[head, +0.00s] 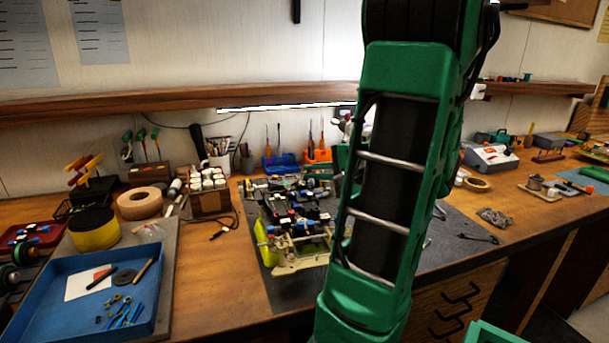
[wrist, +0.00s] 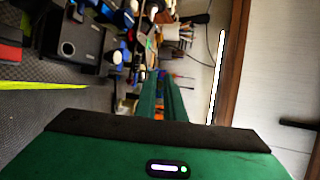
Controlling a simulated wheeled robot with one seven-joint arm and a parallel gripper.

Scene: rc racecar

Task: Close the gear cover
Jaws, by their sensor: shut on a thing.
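The RC car chassis (head: 298,222) stands on the dark mat, with black, blue and cream parts and a yellow-green strip along its left side. Its parts also show in the wrist view (wrist: 77,45), seen sideways. I cannot make out which part is the gear cover. My gripper (wrist: 160,85) has its green fingers close together at the far side of the chassis, shut on a small part whose shape they hide. In the head view my green arm covers most of the gripper and the right end of the chassis.
A blue tray (head: 90,300) with small parts lies at the front left. A tape roll (head: 144,203) and a rack of white-capped bottles (head: 208,195) stand left of the mat. Blue (head: 282,163) and orange (head: 318,154) tool holders stand close behind the chassis. The wall shelf (head: 150,102) runs above.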

